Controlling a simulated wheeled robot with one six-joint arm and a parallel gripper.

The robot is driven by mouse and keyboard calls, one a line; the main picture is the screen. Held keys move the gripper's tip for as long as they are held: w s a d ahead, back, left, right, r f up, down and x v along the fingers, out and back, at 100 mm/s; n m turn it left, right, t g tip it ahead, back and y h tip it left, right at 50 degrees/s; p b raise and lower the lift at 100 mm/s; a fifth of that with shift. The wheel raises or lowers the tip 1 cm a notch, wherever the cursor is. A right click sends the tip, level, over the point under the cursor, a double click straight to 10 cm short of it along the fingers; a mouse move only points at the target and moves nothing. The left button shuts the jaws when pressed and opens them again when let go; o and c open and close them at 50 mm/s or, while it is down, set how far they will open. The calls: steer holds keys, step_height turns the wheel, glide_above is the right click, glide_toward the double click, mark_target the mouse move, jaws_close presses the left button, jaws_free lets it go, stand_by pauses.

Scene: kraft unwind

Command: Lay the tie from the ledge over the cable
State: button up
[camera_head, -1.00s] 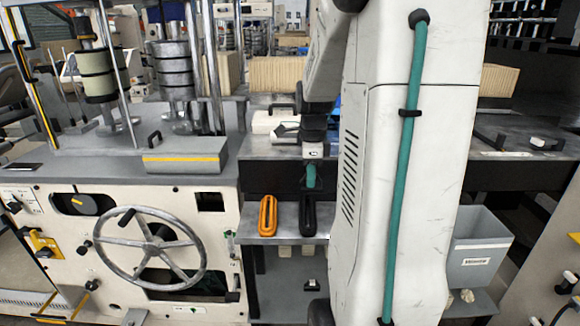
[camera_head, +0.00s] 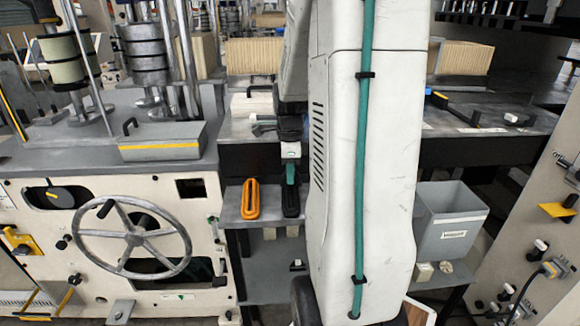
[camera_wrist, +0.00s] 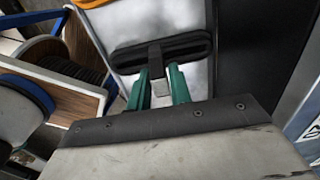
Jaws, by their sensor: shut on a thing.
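A long black looped piece, apparently the tie (camera_head: 291,203), is at the right of the small grey ledge (camera_head: 231,216). My gripper (camera_head: 291,180) is directly above it, its teal fingers pointing down. In the wrist view, the fingers (camera_wrist: 158,72) are shut on the middle of the tie (camera_wrist: 190,47), which lies across them. I cannot tell whether the tie still touches the ledge. A similar orange loop (camera_head: 250,199) stands beside it on the left, and its edge shows in the wrist view (camera_wrist: 92,3). I cannot make out the cable for certain.
A handwheel (camera_head: 133,238) stands out from the cream machine left of the ledge. A grey bin (camera_head: 450,222) is to the right, behind my arm. A control panel (camera_head: 540,235) with switches and a plugged cord is at far right. A dark worktop (camera_head: 480,108) lies above the ledge.

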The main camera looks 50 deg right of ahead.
mark_target(291, 192)
steer(key=shift+f, duration=1.9)
steer(key=shift+s+f, duration=0.1)
steer(key=shift+f, duration=0.05)
steer(key=shift+s+a+f, duration=0.1)
steer(key=shift+a+f, duration=0.05)
steer(key=shift+f, duration=0.05)
steer(key=o, duration=0.9)
steer(key=shift+o, duration=0.2)
steer(key=r, duration=0.8)
steer(key=shift+w+d+r, duration=0.25)
steer(key=shift+d+r, duration=0.05)
